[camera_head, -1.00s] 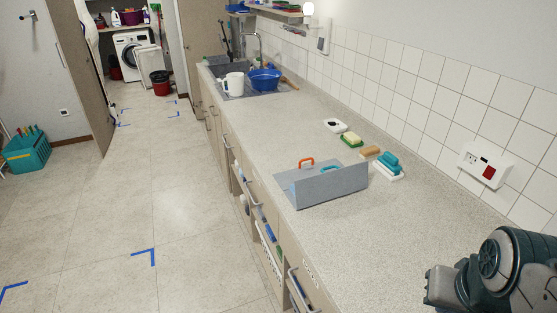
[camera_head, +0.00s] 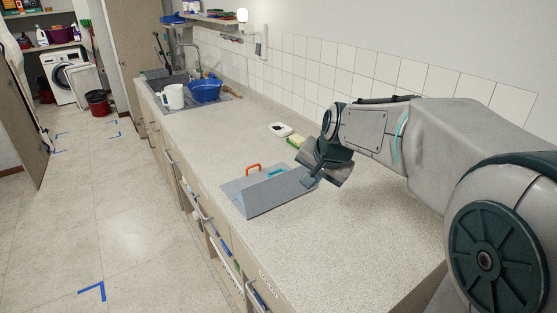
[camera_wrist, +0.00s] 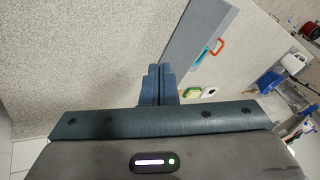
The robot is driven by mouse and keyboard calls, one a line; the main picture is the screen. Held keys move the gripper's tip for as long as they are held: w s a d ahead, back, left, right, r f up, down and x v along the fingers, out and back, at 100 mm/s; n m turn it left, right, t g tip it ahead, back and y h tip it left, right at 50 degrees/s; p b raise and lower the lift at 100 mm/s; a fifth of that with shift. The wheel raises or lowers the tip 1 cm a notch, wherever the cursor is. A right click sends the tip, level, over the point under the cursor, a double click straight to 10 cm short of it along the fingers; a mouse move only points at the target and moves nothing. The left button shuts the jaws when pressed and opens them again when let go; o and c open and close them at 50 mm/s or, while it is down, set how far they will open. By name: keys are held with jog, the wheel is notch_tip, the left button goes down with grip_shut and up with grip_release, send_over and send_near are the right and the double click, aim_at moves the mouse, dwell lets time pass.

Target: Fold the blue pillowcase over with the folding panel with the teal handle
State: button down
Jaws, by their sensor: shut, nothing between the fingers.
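The grey-blue folding board (camera_head: 237,190) lies on the counter, with one panel (camera_head: 283,193) standing up from it. An orange handle (camera_head: 253,168) is at its far edge and the teal handle (camera_head: 276,173) shows just behind the raised panel. In the wrist view the panel (camera_wrist: 190,45), the orange handle (camera_wrist: 217,47) and the teal handle (camera_wrist: 201,58) lie beyond my fingers. My gripper (camera_head: 308,183) is shut and empty, beside the right end of the raised panel; its fingers also show in the wrist view (camera_wrist: 158,84). I cannot make out the blue pillowcase; the panel may hide it.
A white dish (camera_head: 281,130) and a green-based block (camera_head: 296,142) sit behind the board, partly near my gripper. A blue basin (camera_head: 205,91) and white jug (camera_head: 172,97) stand by the far sink. The tiled wall (camera_head: 400,77) bounds the counter; its front part is clear.

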aim_at(275, 172)
jog(key=w+a+f+m+t+y+b, duration=0.1)
jog(key=w+a+f+m, duration=0.15)
jog(key=w, duration=0.55)
jog(key=w+a+f+m+y+b, duration=0.1)
jog(key=w+f+m+y, duration=0.15)
jog(key=w, duration=0.65)
jog(key=shift+h, duration=0.45)
jog(key=p+x, duration=0.4)
jog(key=x, duration=0.9)
jog(key=shift+w+a+r, duration=0.1)
jog(key=shift+w+r, duration=0.05)
jog(key=shift+w, duration=0.05)
jog(key=shift+w+a+f+b, duration=0.45)
jog(key=shift+a+f+b, duration=0.05)
jog(key=shift+f, duration=0.05)
jog(key=shift+w, duration=0.15)
jog(key=shift+d, duration=0.15)
jog(key=shift+r, duration=0.1)
